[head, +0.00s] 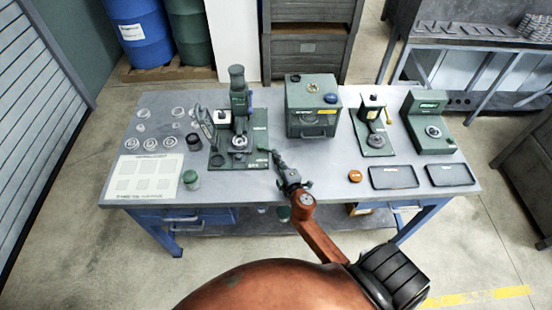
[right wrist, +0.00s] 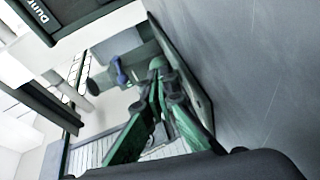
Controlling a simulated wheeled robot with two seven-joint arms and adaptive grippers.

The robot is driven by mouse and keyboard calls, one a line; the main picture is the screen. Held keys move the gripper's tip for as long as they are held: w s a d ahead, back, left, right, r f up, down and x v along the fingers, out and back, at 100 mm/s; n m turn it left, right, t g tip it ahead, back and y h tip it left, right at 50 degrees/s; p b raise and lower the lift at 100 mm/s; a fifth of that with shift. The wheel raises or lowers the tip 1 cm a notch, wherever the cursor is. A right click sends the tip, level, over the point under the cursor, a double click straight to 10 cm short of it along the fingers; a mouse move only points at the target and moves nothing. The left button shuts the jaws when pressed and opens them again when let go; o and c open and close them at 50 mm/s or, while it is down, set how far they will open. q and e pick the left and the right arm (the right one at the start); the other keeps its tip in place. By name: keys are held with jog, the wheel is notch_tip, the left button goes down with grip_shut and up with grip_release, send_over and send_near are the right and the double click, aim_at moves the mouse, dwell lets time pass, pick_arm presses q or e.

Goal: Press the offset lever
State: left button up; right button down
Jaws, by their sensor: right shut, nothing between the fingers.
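The green grinder (head: 238,100) stands left of centre on the workbench, with a tall column, a round ring seat and a flat green base plate (head: 225,161). My right gripper (head: 275,155) is at the right edge of that base plate, shut and empty. In the right wrist view its green fingers (right wrist: 158,68) meet at the tips, and a small blue part (right wrist: 121,72) shows beyond them, blurred. I cannot tell for sure which part is the offset lever; the fingers may hide some of it. My left gripper is not in view.
A green box (head: 312,112) with knobs stands behind and right of my gripper. Further right are a small green press (head: 374,138), a green gauge unit (head: 430,135) and two dark trays (head: 394,177). Rings and a white sorting sheet (head: 147,176) lie at left. The bench front middle is mostly clear.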

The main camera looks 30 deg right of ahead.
jog(key=shift+d, duration=0.2)
jog(key=shift+w+d, duration=0.25)
jog(key=shift+d, duration=0.3)
jog(key=shift+w+d, duration=0.2)
jog(key=shift+d, duration=0.35)
jog(key=shift+w+d, duration=0.85)
jog(key=shift+d, duration=0.3)
jog(key=v, duration=0.4)
jog(key=p+v, duration=0.1)
jog(key=v, duration=0.1)
jog(key=shift+s+d+r, duration=0.2)
jog(key=shift+s+r, duration=0.05)
jog(key=shift+s, duration=0.05)
jog(key=s+d, duration=0.1)
jog(key=s, duration=0.1)
jog(key=s+d, duration=0.1)
jog(key=s, duration=0.1)
jog(key=s+d, duration=0.1)
jog(key=s, duration=0.1)
jog(key=shift+s+d+r, duration=0.15)
jog(key=shift+s+r, duration=0.05)
jog(key=shift+r, duration=0.15)
